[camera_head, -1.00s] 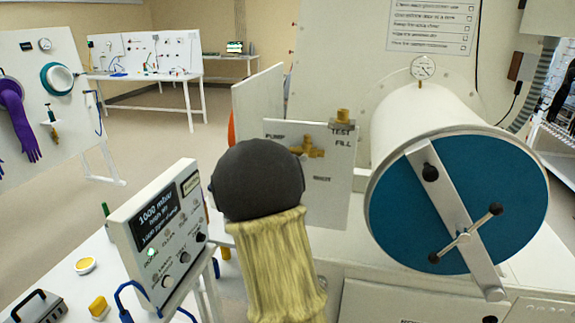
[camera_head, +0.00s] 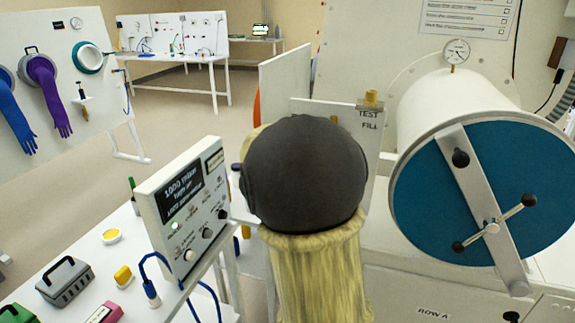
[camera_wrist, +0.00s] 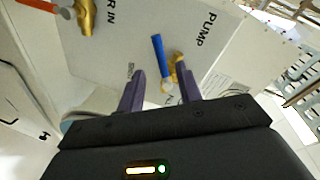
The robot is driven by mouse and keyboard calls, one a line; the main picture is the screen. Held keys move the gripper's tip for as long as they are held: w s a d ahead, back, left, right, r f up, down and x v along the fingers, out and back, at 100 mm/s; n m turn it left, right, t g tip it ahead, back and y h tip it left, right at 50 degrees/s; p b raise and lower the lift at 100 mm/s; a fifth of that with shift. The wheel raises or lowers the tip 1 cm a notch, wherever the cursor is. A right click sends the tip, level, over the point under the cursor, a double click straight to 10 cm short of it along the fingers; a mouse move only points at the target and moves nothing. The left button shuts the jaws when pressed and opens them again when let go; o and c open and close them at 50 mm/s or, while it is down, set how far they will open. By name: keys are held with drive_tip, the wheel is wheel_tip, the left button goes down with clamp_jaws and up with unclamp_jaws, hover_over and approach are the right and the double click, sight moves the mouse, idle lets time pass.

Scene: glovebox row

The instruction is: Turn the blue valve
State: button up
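The blue valve shows in the wrist view as a straight blue handle (camera_wrist: 158,48) on a brass body (camera_wrist: 180,72), mounted on a white panel (camera_wrist: 135,35) near the word PUMP. My gripper (camera_wrist: 161,87) has its two purple fingers spread apart, with nothing held between them. The blue handle stands just beyond the fingertips, roughly in line with the gap; contact cannot be told. In the head view my dark wrist and yellow-sleeved arm hide the gripper and the blue valve. Only the panel's right part (camera_head: 369,145), marked TEST and FILL, shows there.
A second brass valve (camera_wrist: 87,18) with an orange-red handle is at the wrist view's upper left. A white chamber with a blue door (camera_head: 430,205) stands right of my arm. A control box (camera_head: 185,195) stands close on the left, above a table with small items.

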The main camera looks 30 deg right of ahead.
drive_tip(key=v, duration=0.7)
drive_tip(key=shift+s+a, duration=0.25)
drive_tip(key=shift+c, duration=0.2)
drive_tip(key=shift+d+f+b, duration=0.15)
drive_tip(key=shift+d+b, duration=0.05)
drive_tip(key=shift+b, duration=0.15)
drive_tip(key=c, duration=0.7)
drive_tip(key=d+f+m+t+h+b, duration=0.1)
drive_tip(key=d+f+m+b, duration=0.1)
drive_tip(key=d+f+m+t+b, duration=0.1)
drive_tip(key=d+m+b, duration=0.1)
drive_tip(key=d+f+m+h+b, duration=0.1)
drive_tip(key=d+f+m+b, duration=0.1)
drive_tip(key=shift+s+f+m+t+h, duration=0.25)
drive_tip(key=shift+f+m+t+h, duration=0.05)
drive_tip(key=shift+f+m+t, duration=0.1)
clamp_jaws()
wheel_tip(320, 180, down, 7)
drive_tip(key=s+d+m+t+y+b, duration=0.1)
drive_tip(key=m+t+y+b, duration=0.1)
drive_tip(key=m+t+b, duration=0.4)
drive_tip(key=shift+d+r+m+y, duration=0.2)
drive_tip(key=shift+d+m+y, duration=0.1)
drive_tip(key=shift+d+m, duration=0.15)
drive_tip(key=shift+s, duration=0.15)
